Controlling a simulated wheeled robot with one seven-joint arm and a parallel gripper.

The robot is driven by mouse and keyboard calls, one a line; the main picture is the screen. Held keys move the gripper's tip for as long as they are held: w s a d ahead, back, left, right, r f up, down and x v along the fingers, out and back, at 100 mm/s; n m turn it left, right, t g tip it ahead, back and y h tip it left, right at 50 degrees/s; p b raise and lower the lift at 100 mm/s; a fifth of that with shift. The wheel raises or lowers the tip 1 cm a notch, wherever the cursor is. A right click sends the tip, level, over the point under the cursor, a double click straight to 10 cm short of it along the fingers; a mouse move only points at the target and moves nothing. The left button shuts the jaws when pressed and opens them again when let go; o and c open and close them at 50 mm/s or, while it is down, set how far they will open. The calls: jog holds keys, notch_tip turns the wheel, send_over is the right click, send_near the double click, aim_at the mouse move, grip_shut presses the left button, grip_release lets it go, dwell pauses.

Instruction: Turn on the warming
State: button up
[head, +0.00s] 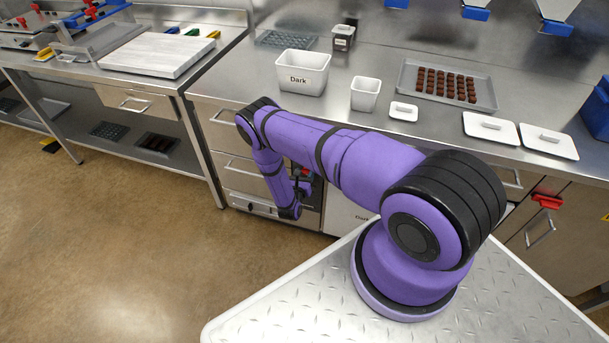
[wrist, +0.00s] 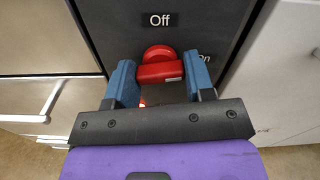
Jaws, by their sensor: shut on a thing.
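A red switch knob (wrist: 160,72) sits on a dark panel (wrist: 205,20) in the wrist view. The panel carries a white "Off" label above the knob and an "On" label to its right, partly hidden by a finger. My gripper (wrist: 160,80) has one blue finger at each side of the knob's red bar and is shut on it. The bar lies roughly level across the picture; I cannot tell which label it points to. A small orange-red spot shows below it. In the head view, my arm reaches down to the cabinet front and largely hides the panel.
The steel counter (head: 235,78) above holds a white "Dark" tub (head: 303,72), a smaller white container (head: 365,93), a tray of chocolates (head: 487,82) and white lids (head: 490,128). Drawer handles (wrist: 30,118) stand left of the panel. Floor to the left is clear.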

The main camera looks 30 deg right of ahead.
jog(key=shift+m, duration=1.1)
jog(key=o, duration=0.9)
jog(key=shift+a, duration=0.15)
jog(key=v, duration=1)
jog(key=shift+s+a, duration=0.2)
jog(key=shift+s, duration=0.1)
